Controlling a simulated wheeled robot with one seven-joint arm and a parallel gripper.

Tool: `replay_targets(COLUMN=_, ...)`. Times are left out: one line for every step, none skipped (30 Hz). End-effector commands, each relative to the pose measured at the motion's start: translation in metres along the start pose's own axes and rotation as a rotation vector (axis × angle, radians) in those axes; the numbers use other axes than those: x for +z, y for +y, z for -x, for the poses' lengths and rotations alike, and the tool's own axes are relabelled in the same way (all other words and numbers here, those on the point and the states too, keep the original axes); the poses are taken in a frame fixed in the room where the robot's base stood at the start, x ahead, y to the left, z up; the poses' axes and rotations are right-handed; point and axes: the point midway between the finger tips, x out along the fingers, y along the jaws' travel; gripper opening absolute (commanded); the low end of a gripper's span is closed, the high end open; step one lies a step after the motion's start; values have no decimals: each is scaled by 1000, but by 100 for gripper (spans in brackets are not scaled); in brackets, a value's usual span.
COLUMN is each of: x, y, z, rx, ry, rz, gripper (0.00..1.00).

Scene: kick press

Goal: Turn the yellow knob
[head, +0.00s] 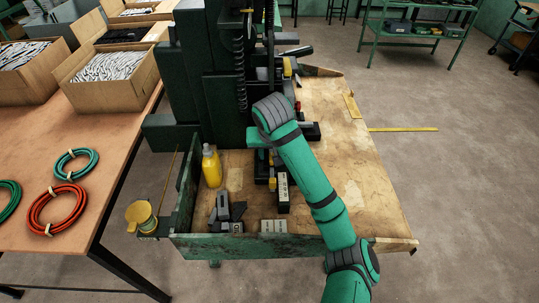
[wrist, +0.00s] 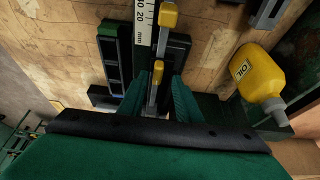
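In the wrist view two yellow pieces show on grey bars beside a white millimetre scale (wrist: 144,22). The smaller yellow knob (wrist: 158,68) appears between the teal fingers of my gripper (wrist: 158,84); the larger yellow piece (wrist: 168,15) is beyond them. The fingers are apart, with visible gaps beside the knob; contact is not seen. In the head view my arm reaches over the bench, and its hand hides most of this area. Yellow parts (head: 272,183) show just below the hand. The fingertips are hidden there.
A yellow oil bottle (head: 211,166) stands left of the hand; it also shows in the wrist view (wrist: 260,75). The dark green press (head: 205,75) rises behind. Grey blocks (head: 228,212) lie near the front rim. The bench's right side (head: 365,190) is mostly clear.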

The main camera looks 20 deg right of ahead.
Motion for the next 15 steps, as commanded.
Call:
replay_targets(x=1, y=2, z=-6, rx=2, ry=-3, rz=-4, gripper=31)
replay_targets(x=1, y=3, z=-9, rx=2, ry=-3, rz=-4, gripper=31)
replay_targets(x=1, y=3, z=-12, rx=1, ry=-2, rz=-4, gripper=31)
replay_targets(x=0, y=2, z=-13, rx=1, ry=-1, rz=-4, gripper=31)
replay_targets(x=0, y=2, z=-15, rx=1, ry=-1, rz=-3, gripper=31)
replay_targets(x=0, y=2, z=-16, rx=1, ry=0, rz=-2, gripper=31)
replay_targets(x=0, y=1, z=-17, rx=1, ry=0, rz=-1, gripper=31)
replay_targets(x=0, y=1, z=-18, rx=1, ry=0, rz=-1, gripper=31)
replay_targets(x=0, y=0, z=-18, rx=1, ry=0, rz=0, gripper=31)
replay_targets(x=0, y=0, z=-18, rx=1, ry=0, rz=1, gripper=31)
replay_targets(x=0, y=-1, z=-18, rx=1, ry=0, rz=1, gripper=31)
replay_targets(x=0, y=-1, z=-18, rx=0, ry=0, rz=2, gripper=31)
replay_targets(x=0, y=-2, z=-18, rx=0, ry=0, rz=2, gripper=31)
replay_targets(x=0, y=-2, z=-18, rx=0, ry=0, rz=3, gripper=31)
replay_targets(x=0, y=-2, z=-18, rx=0, ry=0, rz=3, gripper=31)
